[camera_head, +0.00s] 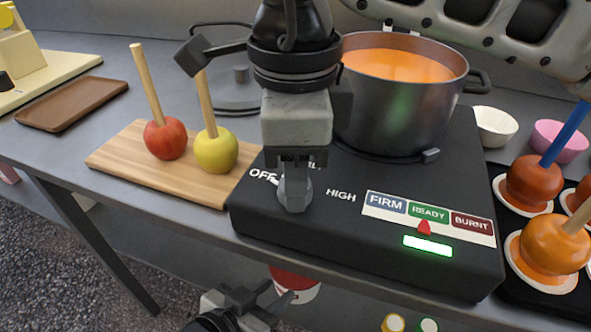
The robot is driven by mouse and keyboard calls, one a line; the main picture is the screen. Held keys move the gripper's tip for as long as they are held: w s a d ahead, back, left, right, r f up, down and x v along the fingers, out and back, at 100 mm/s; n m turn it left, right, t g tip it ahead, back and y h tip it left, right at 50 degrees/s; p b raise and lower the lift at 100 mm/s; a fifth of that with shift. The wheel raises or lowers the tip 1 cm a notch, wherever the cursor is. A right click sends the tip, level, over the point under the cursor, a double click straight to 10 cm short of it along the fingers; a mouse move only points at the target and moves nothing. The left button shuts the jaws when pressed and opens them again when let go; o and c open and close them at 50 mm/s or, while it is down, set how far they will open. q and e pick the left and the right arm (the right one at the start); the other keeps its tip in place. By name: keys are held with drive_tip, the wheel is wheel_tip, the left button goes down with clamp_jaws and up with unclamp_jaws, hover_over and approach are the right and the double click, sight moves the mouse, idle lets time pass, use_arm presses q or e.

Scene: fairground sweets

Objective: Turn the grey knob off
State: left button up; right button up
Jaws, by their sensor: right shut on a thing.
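The grey knob (295,193) is on the front left of the black cooker (370,235), between the white words OFF and HIGH. A small white mark shows at its left, beside OFF. A label above it is mostly hidden by my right gripper. My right gripper (293,172) reaches down from above and is shut on the knob. My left gripper (276,301) is low at the bottom of the picture, in front of and below the cooker's edge. Its fingers look apart, with nothing between them.
A pot of orange liquid (398,110) stands on the cooker behind my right gripper. The cooker's gauge (428,215) has a red pointer under READY and a lit green light. A board (120,158) with two apples on sticks is left. Coated apples (553,240) and bowls are right.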

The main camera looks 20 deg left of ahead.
drive_tip(key=shift+r, duration=0.1)
drive_tip(key=shift+n, duration=0.3)
drive_tip(key=o, duration=1)
drive_tip(key=shift+c, duration=0.2)
wheel_tip(320, 180, up, 16)
drive_tip(key=p, duration=0.2)
drive_tip(key=shift+s, duration=0.1)
